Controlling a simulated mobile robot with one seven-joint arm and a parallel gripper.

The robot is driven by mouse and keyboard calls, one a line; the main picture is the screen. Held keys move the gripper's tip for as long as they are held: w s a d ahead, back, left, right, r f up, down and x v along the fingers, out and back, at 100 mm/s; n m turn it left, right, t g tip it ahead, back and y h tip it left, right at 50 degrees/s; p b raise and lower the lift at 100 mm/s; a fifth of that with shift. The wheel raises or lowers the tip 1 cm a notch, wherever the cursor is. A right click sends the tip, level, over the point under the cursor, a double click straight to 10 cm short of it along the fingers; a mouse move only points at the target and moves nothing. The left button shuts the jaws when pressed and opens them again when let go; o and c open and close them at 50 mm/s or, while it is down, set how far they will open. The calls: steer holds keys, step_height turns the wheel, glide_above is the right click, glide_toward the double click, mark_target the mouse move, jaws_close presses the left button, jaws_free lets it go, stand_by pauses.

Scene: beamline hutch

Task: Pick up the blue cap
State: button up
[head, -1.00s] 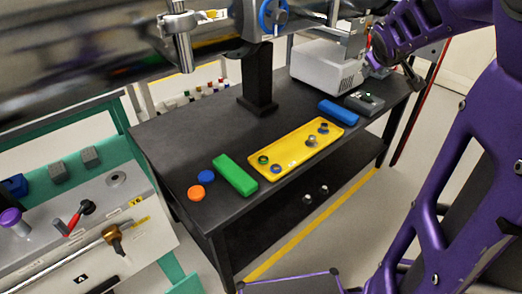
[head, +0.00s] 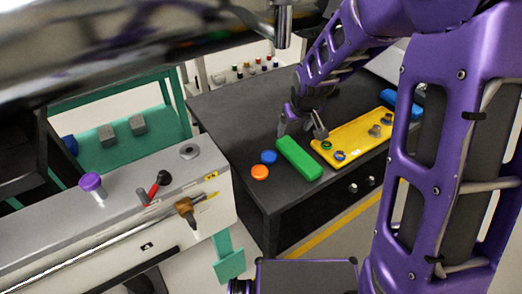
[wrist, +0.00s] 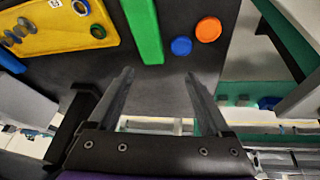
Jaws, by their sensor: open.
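The blue cap (head: 268,157) is a small round disc on the dark table top, beside an orange cap (head: 260,172) and left of a green block (head: 299,158). In the wrist view the blue cap (wrist: 181,46) lies beyond my open fingertips, close to the orange cap (wrist: 208,29). My gripper (head: 303,128) is above the table, behind the green block and to the right of the blue cap. In the wrist view my gripper (wrist: 160,75) has its two fingers apart with nothing between them.
A yellow tray (head: 350,140) with several small round parts lies right of the green block. A grey bench (head: 120,200) with a purple knob (head: 91,183) and red-handled valve stands at left. A large metal pipe (head: 130,40) hangs overhead. The table (head: 225,115) left of my gripper is clear.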

steer(key=a+f, duration=0.1)
steer(key=a, duration=0.2)
steer(key=b, duration=0.2)
glide_toward(269, 155)
steer(key=shift+d+f+g+y, duration=0.15)
steer(key=shift+d+f+y, duration=0.05)
steer(key=shift+f, duration=0.35)
steer(key=shift+d+f+g+y, duration=0.15)
steer(key=shift+d+f+y, duration=0.05)
steer(key=shift+f, duration=0.3)
steer(key=shift+w+r+b+x, duration=0.1)
steer(key=shift+w+b+x, duration=0.1)
steer(key=shift+x, duration=0.8)
steer(key=shift+w+r+b+x, duration=0.1)
steer(key=shift+w+x, duration=0.05)
steer(key=shift+x, duration=0.9)
steer(key=shift+w+r+b+x, duration=0.1)
steer(key=shift+w+x, duration=0.1)
steer(key=shift+x, duration=0.8)
steer(key=shift+a+f, duration=0.1)
steer(key=shift+a, duration=0.05)
steer(key=c, duration=1.1)
step_height(269, 155, up, 10)
steer(key=shift+r+p, duration=0.1)
steer(key=shift+p, duration=0.6)
